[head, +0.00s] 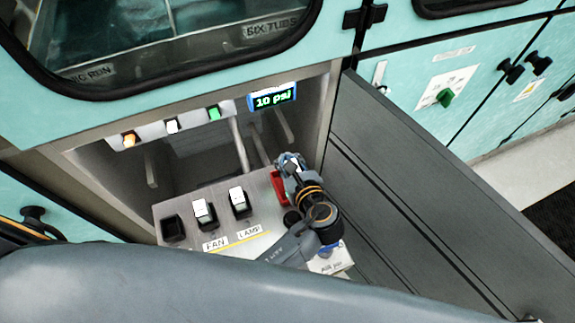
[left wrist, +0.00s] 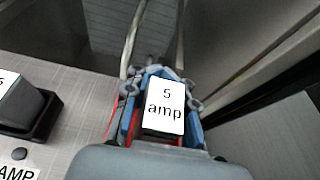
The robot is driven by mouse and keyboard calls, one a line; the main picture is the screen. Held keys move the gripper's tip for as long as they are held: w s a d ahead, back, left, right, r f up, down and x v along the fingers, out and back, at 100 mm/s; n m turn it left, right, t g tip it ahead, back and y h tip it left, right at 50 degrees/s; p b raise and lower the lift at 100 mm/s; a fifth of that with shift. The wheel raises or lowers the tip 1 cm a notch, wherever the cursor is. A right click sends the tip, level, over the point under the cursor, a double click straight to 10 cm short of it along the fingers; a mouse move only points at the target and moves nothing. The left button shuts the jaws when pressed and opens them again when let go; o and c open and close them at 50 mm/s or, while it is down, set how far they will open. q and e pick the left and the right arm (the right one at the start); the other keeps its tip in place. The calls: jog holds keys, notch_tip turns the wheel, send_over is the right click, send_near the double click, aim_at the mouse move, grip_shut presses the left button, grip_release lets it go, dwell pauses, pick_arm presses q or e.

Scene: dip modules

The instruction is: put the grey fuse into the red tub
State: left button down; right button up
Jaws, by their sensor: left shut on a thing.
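My left gripper (head: 289,166) is over the right side of the sloping metal panel. In the left wrist view its fingers with blue pads (left wrist: 162,100) are shut on a fuse (left wrist: 165,105) whose white face reads "5 amp". The fuse's dark body shows only a little below the label. A red part (head: 278,186), apparently the red tub, sits on the panel beside and partly under the gripper. Red edges also show on both sides of the fingers in the left wrist view (left wrist: 113,121). I cannot tell how deep the fuse sits relative to it. The right gripper is not in view.
The panel (head: 180,208) holds an empty black socket (head: 173,229) and two white-topped modules, by FAN (head: 204,211) and LAMP (head: 239,200). A display (head: 272,98) reads "10 psi" above. A grey wall (head: 400,180) stands close on the right.

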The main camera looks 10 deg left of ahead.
pick_arm(q)
jog(key=f, duration=0.3)
jog(key=shift+w+f, duration=0.15)
jog(key=shift+w, duration=0.1)
jog(key=shift+f, duration=0.15)
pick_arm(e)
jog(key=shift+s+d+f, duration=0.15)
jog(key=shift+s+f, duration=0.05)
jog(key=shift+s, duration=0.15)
pick_arm(q)
jog(key=shift+f, duration=0.15)
jog(key=c, duration=1.1)
grip_release()
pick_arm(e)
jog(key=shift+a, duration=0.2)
